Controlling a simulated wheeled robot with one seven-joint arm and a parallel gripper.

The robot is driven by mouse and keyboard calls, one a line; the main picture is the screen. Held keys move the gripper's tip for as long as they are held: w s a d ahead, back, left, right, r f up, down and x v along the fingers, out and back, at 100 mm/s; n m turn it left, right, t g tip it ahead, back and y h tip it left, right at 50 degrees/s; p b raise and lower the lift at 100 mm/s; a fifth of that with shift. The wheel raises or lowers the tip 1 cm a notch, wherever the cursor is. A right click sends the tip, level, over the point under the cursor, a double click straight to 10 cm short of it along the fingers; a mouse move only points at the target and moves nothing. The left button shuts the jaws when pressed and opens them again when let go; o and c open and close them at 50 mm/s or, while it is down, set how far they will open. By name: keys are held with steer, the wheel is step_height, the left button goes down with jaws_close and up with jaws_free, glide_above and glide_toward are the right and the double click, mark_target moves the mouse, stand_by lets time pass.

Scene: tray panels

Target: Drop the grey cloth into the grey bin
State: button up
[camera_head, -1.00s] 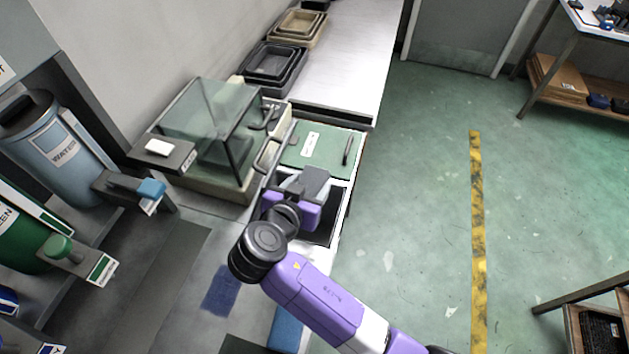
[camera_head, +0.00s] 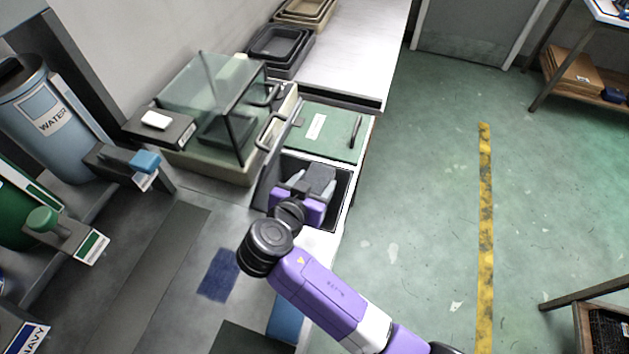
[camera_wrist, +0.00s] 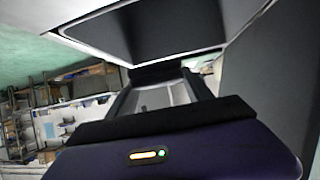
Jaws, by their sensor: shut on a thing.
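My gripper (camera_head: 308,188) is shut on the grey cloth (camera_head: 321,177), which shows as a flat grey piece at the fingertips in the head view. Both are over the dark opening of the grey bin (camera_head: 344,186), which is set in the counter in front of a green panel. The cloth's height above the bin floor is hard to tell. In the wrist view, my gripper (camera_wrist: 163,80) points toward the pale rim and dark interior of the bin (camera_wrist: 150,30). The cloth is hard to make out there.
A green panel with a handle (camera_head: 325,133) lies just behind the bin. A glass-lidded case (camera_head: 210,110) stands to its left. Stacked dark trays (camera_head: 278,48) sit farther back. A blue patch (camera_head: 219,275) lies on the counter at left.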

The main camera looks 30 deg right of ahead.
steer(key=o, duration=1.4)
steer(key=b+v, duration=0.1)
steer(key=v, duration=0.6)
steer(key=shift+s+a, duration=0.25)
steer(key=shift+a, duration=0.1)
steer(key=shift+s+r, duration=0.1)
